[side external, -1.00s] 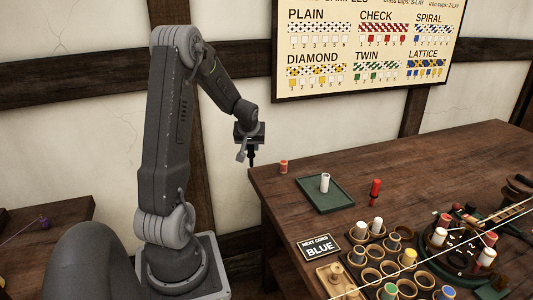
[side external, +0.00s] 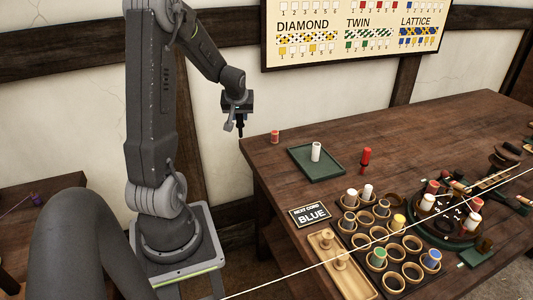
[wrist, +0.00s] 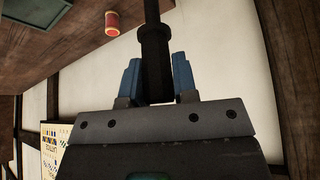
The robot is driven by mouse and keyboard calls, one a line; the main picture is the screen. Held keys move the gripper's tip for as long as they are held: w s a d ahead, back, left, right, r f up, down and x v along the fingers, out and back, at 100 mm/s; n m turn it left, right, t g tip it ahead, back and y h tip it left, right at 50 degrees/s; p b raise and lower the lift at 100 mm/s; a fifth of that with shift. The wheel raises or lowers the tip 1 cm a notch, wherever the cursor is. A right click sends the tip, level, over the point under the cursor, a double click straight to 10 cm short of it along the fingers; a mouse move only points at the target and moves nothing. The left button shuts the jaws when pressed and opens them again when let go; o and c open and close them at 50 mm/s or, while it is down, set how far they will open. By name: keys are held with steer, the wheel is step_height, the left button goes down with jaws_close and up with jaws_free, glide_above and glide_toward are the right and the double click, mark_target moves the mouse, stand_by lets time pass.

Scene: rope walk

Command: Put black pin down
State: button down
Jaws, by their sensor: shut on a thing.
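My gripper (wrist: 157,77) is shut on the black pin (wrist: 155,45), which sits between its two blue-grey fingers. In the side external view my gripper (side external: 237,108) is in the air just off the table's left corner, and the black pin (side external: 240,129) hangs below it, roughly upright. The pin's far end runs out of the wrist view. A red pin (side external: 366,160) stands upright on the table (side external: 300,200), right of the green tray.
A small red spool (side external: 274,136) stands near the table corner, also in the wrist view (wrist: 112,23). A green tray (side external: 304,165) holds a white spool (side external: 316,151). Cups with spools, a BLUE sign (side external: 311,214), a wooden pegged board (side external: 345,282) and a round braiding stand (side external: 455,238) crowd the front right.

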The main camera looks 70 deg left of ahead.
steer(key=w+d, duration=0.2)
steer(key=d, duration=1.2)
steer(key=shift+w+d+f, duration=1.25)
steer(key=shift+w+f, duration=0.15)
steer(key=shift+f, duration=0.4)
steer(key=shift+w+d+f, duration=1.2)
steer(key=shift+w+f, duration=0.2)
steer(key=shift+f, duration=0.4)
steer(key=shift+w+d+f, duration=1.25)
steer(key=shift+w+f, duration=0.15)
steer(key=shift+f, duration=0.4)
steer(key=c, duration=0.9)
jaws_free()
steer(key=shift+f, duration=0.15)
